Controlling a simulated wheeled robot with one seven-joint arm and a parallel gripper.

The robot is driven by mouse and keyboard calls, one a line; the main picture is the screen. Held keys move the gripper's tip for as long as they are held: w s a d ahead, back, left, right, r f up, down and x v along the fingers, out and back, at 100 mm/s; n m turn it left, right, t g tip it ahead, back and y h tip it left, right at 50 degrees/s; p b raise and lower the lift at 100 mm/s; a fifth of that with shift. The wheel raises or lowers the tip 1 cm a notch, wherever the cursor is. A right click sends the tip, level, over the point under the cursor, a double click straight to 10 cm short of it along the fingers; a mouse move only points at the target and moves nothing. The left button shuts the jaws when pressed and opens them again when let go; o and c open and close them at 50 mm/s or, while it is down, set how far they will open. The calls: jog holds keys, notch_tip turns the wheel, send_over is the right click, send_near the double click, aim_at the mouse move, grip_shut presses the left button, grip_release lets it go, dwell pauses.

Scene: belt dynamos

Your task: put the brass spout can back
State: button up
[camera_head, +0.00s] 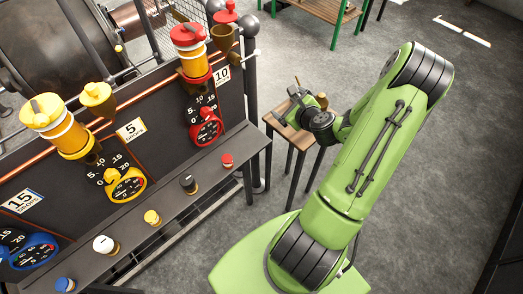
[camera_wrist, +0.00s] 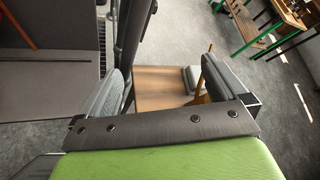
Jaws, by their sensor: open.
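A small brass-brown object (camera_head: 322,101), perhaps the spout can, shows just behind my gripper at the small wooden stand; its shape is mostly hidden. In the wrist view a tan-brass piece (camera_wrist: 206,88) shows beside the right finger, partly covered by it. My gripper (camera_head: 290,106) is over the stand's top (camera_head: 277,121). It also shows in the wrist view (camera_wrist: 164,78), with its two fingers wide apart and nothing held between them. The wooden top (camera_wrist: 155,88) lies beyond and below the fingers.
A dark panel with dials stands at the left, with a shelf (camera_head: 178,200) of several coloured knobs before it. Yellow and red oilers with brass cups (camera_head: 222,40) top it. A dark post (camera_head: 251,100) stands close left of the stand. Grey floor (camera_head: 440,150) is free at right.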

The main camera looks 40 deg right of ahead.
jog(key=s+a+r+n+g+y, duration=0.1)
jog(key=a+r+n+g, duration=0.15)
jog(key=a+n, duration=0.45)
jog(key=s+a+r+n+g+y, duration=0.1)
jog(key=a+r+n+y, duration=0.1)
jog(key=a+r+n, duration=0.35)
jog(key=a+r+n+g+y, duration=0.1)
jog(key=a+r+n, duration=0.1)
jog(key=a+n, duration=0.6)
jog(key=s+a+r+n, duration=0.2)
jog(key=s+n, duration=0.1)
jog(key=s, duration=0.3)
jog(key=s+a+r+n+g, duration=0.1)
jog(key=s+r+n, duration=0.2)
jog(key=s, duration=0.3)
jog(key=s+a+r+n+g+h, duration=0.1)
jog(key=s+a+r+n, duration=0.1)
jog(key=s+n, duration=0.3)
jog(key=shift+s+a+r, duration=0.3)
jog(key=shift+s+r, duration=0.2)
jog(key=shift+r, duration=0.25)
notch_tip(320, 180, up, 3)
jog(key=p, duration=0.2)
jog(key=shift+f+n+p, duration=0.1)
jog(key=shift+n+p, duration=0.15)
jog(key=shift+p, duration=0.1)
